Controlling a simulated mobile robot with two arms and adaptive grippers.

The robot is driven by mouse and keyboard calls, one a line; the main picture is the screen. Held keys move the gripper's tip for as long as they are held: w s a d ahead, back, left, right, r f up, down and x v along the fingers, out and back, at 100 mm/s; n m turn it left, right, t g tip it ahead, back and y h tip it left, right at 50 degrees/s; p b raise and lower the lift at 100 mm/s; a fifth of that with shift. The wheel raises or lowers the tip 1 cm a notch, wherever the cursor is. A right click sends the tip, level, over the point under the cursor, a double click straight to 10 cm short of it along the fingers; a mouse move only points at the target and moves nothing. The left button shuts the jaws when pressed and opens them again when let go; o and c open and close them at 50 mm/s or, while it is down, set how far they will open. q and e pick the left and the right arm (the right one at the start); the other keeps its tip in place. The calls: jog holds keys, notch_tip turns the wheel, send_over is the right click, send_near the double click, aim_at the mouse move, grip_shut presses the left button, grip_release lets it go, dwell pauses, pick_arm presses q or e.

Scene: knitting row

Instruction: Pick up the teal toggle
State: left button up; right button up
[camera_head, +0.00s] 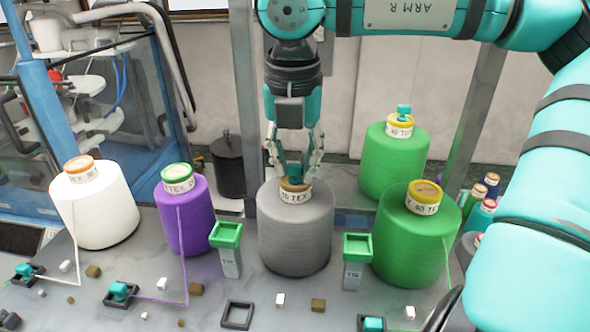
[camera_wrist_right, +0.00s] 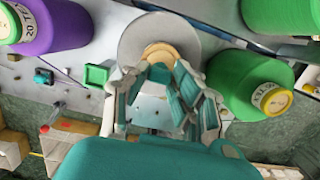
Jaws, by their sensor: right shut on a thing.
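My right gripper (camera_head: 294,160) points down over the grey yarn cone (camera_head: 295,235). Its fingers are shut on a teal toggle (camera_head: 293,171) at the cone's orange-brown top. I cannot tell whether the toggle still touches the top. In the right wrist view the gripper (camera_wrist_right: 168,90) covers part of the cone's top (camera_wrist_right: 165,52), and the toggle is mostly hidden between the fingers. Another teal toggle (camera_head: 404,111) sits on the back green cone. More lie in black square frames at the front, such as one at the left (camera_head: 119,290). My left gripper is not in view.
Green cones (camera_head: 410,235) stand close on the right, with purple (camera_head: 184,220) and white (camera_head: 95,212) cones on the left. Green-topped posts (camera_head: 228,250) flank the grey cone. Small cubes and an empty black frame (camera_head: 237,315) lie in front.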

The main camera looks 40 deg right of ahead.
aim_at(294, 166)
notch_tip(294, 166, up, 9)
jog(key=shift+f+b, duration=0.1)
jog(key=shift+b, duration=1.1)
jog(key=shift+r, duration=0.6)
